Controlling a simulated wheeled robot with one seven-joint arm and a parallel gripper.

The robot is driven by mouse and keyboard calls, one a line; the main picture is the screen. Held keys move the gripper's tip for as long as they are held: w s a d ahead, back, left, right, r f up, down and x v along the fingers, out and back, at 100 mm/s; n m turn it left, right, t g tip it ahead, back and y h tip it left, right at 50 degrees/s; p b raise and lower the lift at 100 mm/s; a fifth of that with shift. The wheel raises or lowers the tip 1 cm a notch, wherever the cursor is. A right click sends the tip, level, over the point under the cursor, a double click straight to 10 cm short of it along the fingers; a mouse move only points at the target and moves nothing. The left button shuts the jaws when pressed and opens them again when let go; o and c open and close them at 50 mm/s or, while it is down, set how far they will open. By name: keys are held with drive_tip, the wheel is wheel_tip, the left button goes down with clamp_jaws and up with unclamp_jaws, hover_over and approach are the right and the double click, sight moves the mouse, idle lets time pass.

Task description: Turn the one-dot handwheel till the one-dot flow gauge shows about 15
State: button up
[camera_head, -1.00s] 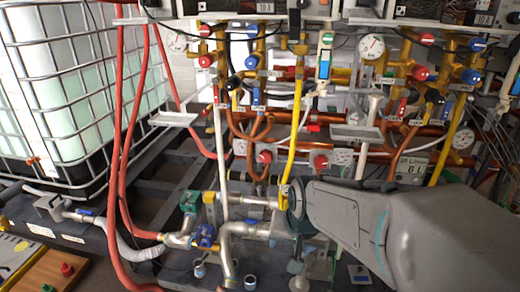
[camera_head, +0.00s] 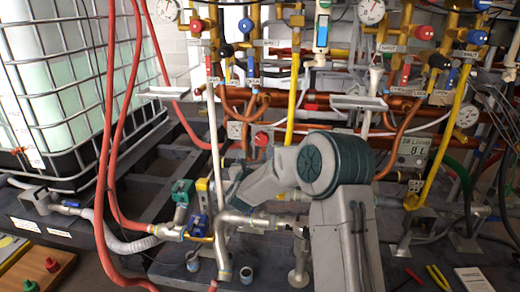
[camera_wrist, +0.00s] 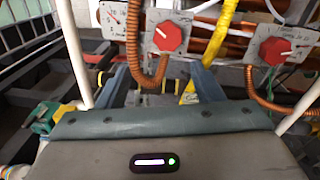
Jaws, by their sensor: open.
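Two red octagonal handwheels show in the wrist view, one in the middle (camera_wrist: 168,37) and one at the right (camera_wrist: 276,50), each on a grey plate. A small dial gauge (camera_wrist: 112,18) with a red needle is left of the middle one. I cannot read dots, so I cannot tell which is the one-dot pair. In the head view a red handwheel (camera_head: 261,139) sits on a pale plate behind my arm. My gripper (camera_wrist: 160,78) is open and empty, its blue-grey fingers below and short of the middle handwheel.
A yellow pipe (camera_head: 292,98) and a white pipe (camera_head: 212,125) rise near my arm. Red hoses (camera_head: 107,130) hang at the left before a caged tank (camera_head: 60,90). A display box (camera_head: 414,152) stands right of my arm. Valves and pipes (camera_head: 245,220) crowd the area below.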

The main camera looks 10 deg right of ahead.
sight(261, 141)
drive_tip(key=shift+m+h, duration=0.5)
drive_tip(key=shift+m, duration=0.4)
drive_tip(key=x, duration=0.4)
drive_tip(key=b+x, duration=0.1)
drive_tip(key=x, duration=0.9)
drive_tip(key=shift+w+d+f+b, duration=0.1)
drive_tip(key=shift+d+f+b, duration=0.2)
drive_tip(key=shift+b, duration=0.1)
drive_tip(key=c, duration=0.7)
